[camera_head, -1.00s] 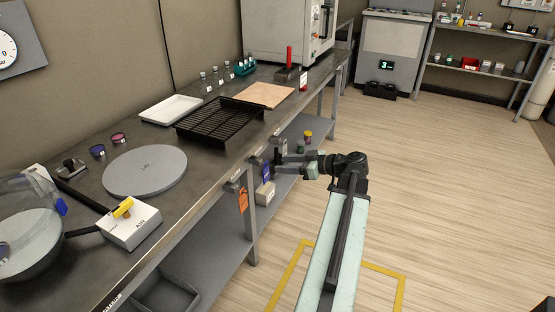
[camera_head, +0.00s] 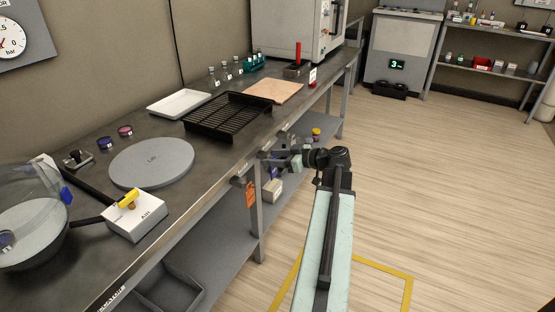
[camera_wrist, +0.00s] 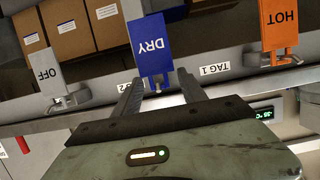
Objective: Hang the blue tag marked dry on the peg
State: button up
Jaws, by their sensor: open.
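The blue tag marked DRY (camera_wrist: 149,45) shows in the wrist view, hanging on a small metal hook (camera_wrist: 158,82) at the bench's front edge. It looks upside down there. My gripper (camera_wrist: 158,88) is open, one finger on each side of the tag's hook end, with nothing clamped. An orange HOT tag (camera_wrist: 280,24) and a grey OFF tag (camera_wrist: 45,70) hang on neighbouring hooks. I cannot make out an empty peg.
The bench (camera_head: 210,195) runs along the left, with a black rack (camera_head: 228,116), a round grey plate (camera_head: 152,162) and a white box (camera_head: 136,215) on top. Cardboard boxes (camera_wrist: 72,28) are near the tags. The wooden floor to the right is clear.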

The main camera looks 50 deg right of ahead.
grip_shut()
jog(key=shift+r+p, duration=0.3)
jog(key=shift+s, duration=0.15)
jog(key=shift+s+d, duration=0.2)
jog(key=shift+s, duration=0.5)
jog(key=shift+v, duration=0.8)
